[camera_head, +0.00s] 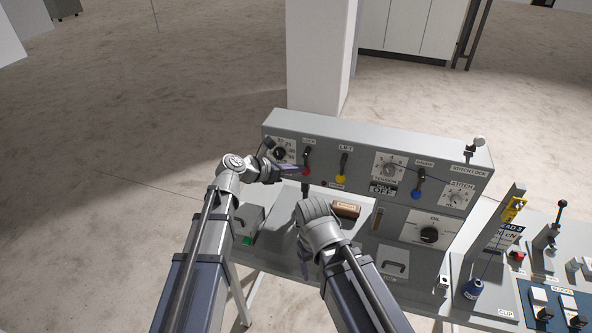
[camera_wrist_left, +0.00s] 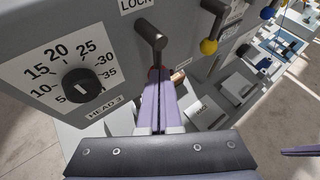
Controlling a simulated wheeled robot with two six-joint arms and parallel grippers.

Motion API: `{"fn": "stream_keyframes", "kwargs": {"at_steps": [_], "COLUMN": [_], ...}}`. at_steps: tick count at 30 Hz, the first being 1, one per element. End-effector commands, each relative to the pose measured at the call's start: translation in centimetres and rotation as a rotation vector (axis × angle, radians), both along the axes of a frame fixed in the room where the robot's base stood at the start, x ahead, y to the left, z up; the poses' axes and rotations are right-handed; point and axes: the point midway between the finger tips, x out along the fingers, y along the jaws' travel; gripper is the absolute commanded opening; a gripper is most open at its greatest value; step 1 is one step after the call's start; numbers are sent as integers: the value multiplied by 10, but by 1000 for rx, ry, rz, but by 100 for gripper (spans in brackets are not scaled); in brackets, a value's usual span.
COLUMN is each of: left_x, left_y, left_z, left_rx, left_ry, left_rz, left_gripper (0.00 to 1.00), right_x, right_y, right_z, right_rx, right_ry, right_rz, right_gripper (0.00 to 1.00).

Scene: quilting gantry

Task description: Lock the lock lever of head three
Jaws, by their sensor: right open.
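The lock lever (camera_head: 307,157) is a dark lever with a red knob, under a LOCK label on the grey panel of head three. In the left wrist view the lever (camera_wrist_left: 151,35) hangs down from its pivot, and its red end is mostly hidden behind my fingertips. My left gripper (camera_head: 300,170) is at the lever's lower end; its purple fingers (camera_wrist_left: 157,80) are pressed together with only a thin seam between them. Whether they touch the knob is unclear. My right gripper (camera_head: 303,257) is low in front of the panel, open and partly hidden by its wrist.
Left of the lever is a numbered dial (camera_wrist_left: 82,86). To the right are a yellow-knobbed lift lever (camera_head: 342,166), a tension dial (camera_head: 389,169) and a blue-knobbed lever (camera_head: 416,188). A brown block (camera_head: 346,209) lies below. A blue thread spool (camera_head: 474,289) stands right.

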Motion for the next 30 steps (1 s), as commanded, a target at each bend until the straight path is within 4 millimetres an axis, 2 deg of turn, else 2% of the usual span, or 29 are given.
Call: {"fn": "stream_keyframes", "kwargs": {"at_steps": [11, 30], "left_x": [-1, -9], "left_y": [-5, -26], "left_z": [-8, -12], "left_rx": [-138, -693], "left_ry": [45, 225], "left_rz": [-1, -3], "left_gripper": [0, 0], "right_x": [0, 0], "right_y": [0, 0], "right_z": [-26, -115], "right_rx": [0, -2], "right_ry": [-1, -1], "right_rz": [-2, 12], "right_gripper": [76, 76]}}
